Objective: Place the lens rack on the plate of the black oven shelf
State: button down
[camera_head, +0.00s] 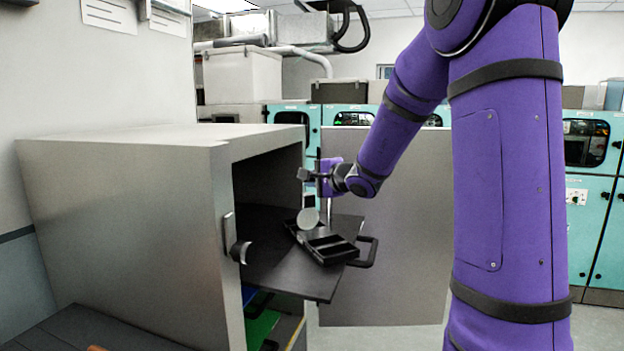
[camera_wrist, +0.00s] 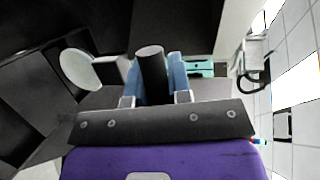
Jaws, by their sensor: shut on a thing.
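The lens rack (camera_head: 328,246) is a black compartmented tray with a dark upright post. It is over the pulled-out plate of the black oven shelf (camera_head: 265,262), and I cannot tell whether it touches the plate. A pale round disc (camera_head: 308,218) stands at its left end and also shows in the wrist view (camera_wrist: 76,70). My gripper (camera_head: 320,178) is above the rack, in front of the oven opening. In the wrist view its blue-padded fingers are shut around the dark post (camera_wrist: 151,65). The post's lower end is partly hidden.
The grey oven (camera_head: 125,215) is open, and its wide door (camera_head: 400,225) stands behind the shelf. The shelf has a black front handle (camera_head: 368,252). A latch (camera_head: 237,250) sticks out at the oven's front edge. Teal cabinets (camera_head: 590,200) stand behind.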

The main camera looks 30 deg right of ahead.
jog(key=c, duration=1.1)
grip_release()
jog(key=shift+f, duration=0.1)
jog(key=shift+o, duration=0.2)
jog(key=v, duration=1.2)
jog(key=s+a+n+g+y, duration=0.2)
jog(key=s+a+n+g, duration=0.25)
jog(key=a, duration=0.45)
jog(key=s+a+n+g+y, duration=0.25)
jog(key=s+a+n, duration=0.25)
jog(key=a, duration=0.4)
jog(key=s+f+n+g+h, duration=0.2)
jog(key=s+n+h, duration=0.5)
jog(key=s, duration=0.8)
jog(key=shift+f+g, duration=0.15)
jog(key=shift+g, duration=0.55)
